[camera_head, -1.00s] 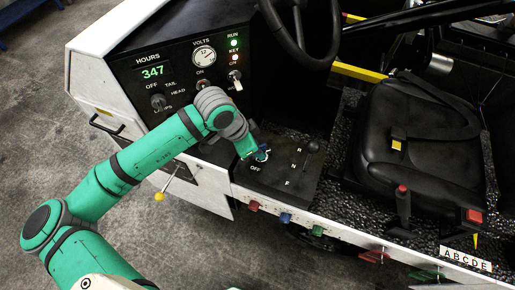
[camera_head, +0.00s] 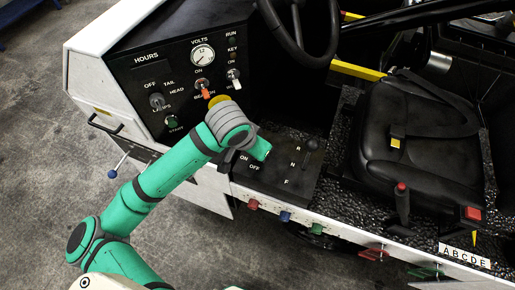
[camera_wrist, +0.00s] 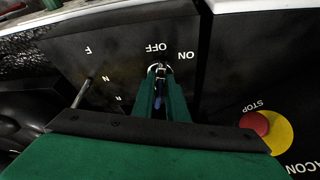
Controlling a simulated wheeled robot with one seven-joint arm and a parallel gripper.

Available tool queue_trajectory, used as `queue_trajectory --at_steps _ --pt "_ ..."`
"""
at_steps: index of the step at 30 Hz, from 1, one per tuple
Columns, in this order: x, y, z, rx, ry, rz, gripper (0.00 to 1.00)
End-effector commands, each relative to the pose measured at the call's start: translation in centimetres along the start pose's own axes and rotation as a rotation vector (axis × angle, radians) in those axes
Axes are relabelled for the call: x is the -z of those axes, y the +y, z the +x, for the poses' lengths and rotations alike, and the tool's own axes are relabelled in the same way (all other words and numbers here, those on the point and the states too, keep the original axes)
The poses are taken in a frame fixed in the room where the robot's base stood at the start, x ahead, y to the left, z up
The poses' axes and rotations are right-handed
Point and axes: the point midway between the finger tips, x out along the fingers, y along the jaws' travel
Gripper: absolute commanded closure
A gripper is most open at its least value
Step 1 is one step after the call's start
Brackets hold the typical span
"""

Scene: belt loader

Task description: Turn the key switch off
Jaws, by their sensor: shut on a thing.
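The key switch (camera_wrist: 160,67) shows in the wrist view as a bright metal ring on the black console, beside the white OFF and ON labels. My gripper (camera_wrist: 161,78) is shut on the key at this switch, its two green fingers on either side. Something blue shows between the fingers. How far the key is turned is hard to tell. In the head view my gripper (camera_head: 262,151) covers the switch, just above the OFF label. The hours display (camera_head: 150,72) is dark, and the RUN and KEY lamps (camera_head: 233,55) are unlit.
A red stop button on a yellow base (camera_wrist: 256,123) stands near my gripper. Toggle switches (camera_head: 234,78) and a volts gauge (camera_head: 202,55) are on the dash. A shift lever (camera_head: 311,146) stands right of the key switch. The seat (camera_head: 420,125) is farther right.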

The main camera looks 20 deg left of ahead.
Motion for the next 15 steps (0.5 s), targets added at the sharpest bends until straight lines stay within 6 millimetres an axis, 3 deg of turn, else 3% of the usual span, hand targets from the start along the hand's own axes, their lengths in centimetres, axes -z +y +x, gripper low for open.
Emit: queue_trajectory --at_steps 15 --pt "0.04 0.26 -0.01 0.084 0.001 -0.205 1.0"
